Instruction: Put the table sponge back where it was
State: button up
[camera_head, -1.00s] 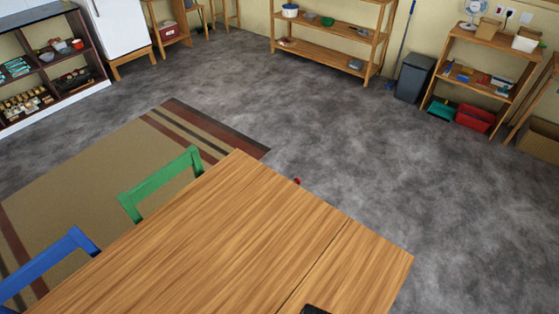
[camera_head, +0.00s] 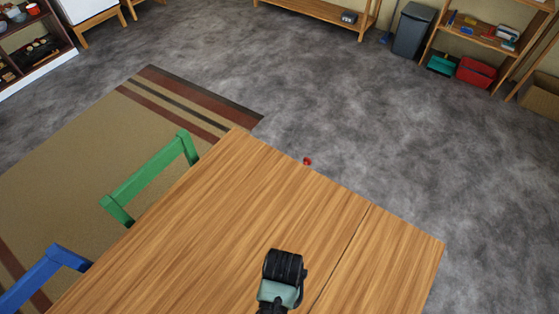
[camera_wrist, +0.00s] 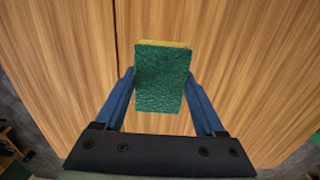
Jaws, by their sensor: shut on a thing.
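The table sponge (camera_wrist: 161,80) shows in the wrist view, with a green scouring face toward the camera and a thin yellow edge at its top. My gripper (camera_wrist: 160,88) is shut on it, one blue finger at each side. The wooden table (camera_wrist: 235,60) lies behind the sponge; I cannot tell how far above the top it is. In the head view my gripper (camera_head: 282,275) is over the near part of the table (camera_head: 200,230), close to a seam in the top. The sponge is hidden there.
A green chair (camera_head: 150,180) and a blue chair (camera_head: 40,275) stand at the table's left side. A small red thing (camera_head: 307,161) shows just past the far edge. The visible tabletop is otherwise bare. Shelves and a grey bin (camera_head: 412,30) stand far back.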

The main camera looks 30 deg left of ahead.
notch_tip(320, 180, down, 2)
jog(key=shift+d+f, duration=0.1)
jog(key=shift+d, duration=0.05)
jog(key=shift+f, duration=2.25)
jog(key=shift+f+b, duration=0.15)
jog(key=shift+b, duration=0.2)
jog(key=o, duration=1.2)
jog(key=shift+c, duration=0.2)
notch_tip(320, 180, up, 12)
jog(key=shift+r+p, duration=0.15)
jog(key=shift+p, duration=0.45)
